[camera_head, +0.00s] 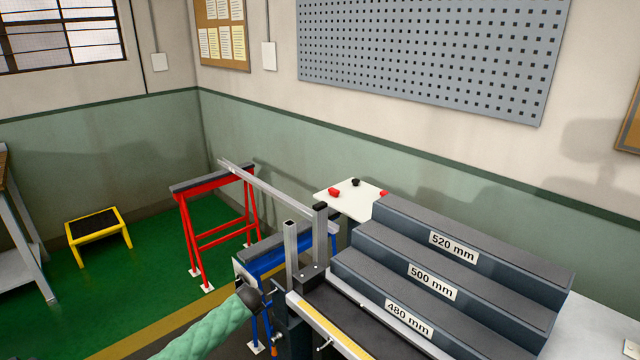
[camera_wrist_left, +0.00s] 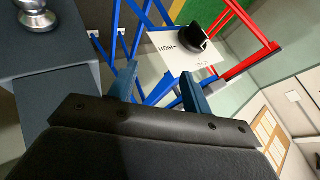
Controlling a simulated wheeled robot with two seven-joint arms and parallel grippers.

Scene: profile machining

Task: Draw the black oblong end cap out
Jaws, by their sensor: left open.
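In the left wrist view a black rounded piece (camera_wrist_left: 190,38) sits against a white plate (camera_wrist_left: 180,58) marked "HIGH"; I cannot tell whether it is the oblong end cap. My left gripper (camera_wrist_left: 158,72) is open, its two blue fingers apart with nothing visible between them. The black piece lies beyond the fingertips, nearer the right finger. In the head view my left wrist hides the fingers. A small black piece (camera_head: 355,182) lies on a white table (camera_head: 345,206), and a black top (camera_head: 320,206) caps a dark upright. My right gripper is out of view.
A grey stepped block (camera_head: 460,262) marked 480, 500 and 520 mm stands at right. A pale square tube (camera_head: 291,255) stands upright beside the dark upright. A long profile (camera_head: 275,190) rests on a red trestle (camera_head: 217,202). A yellow step stool (camera_head: 97,228) stands on open green floor.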

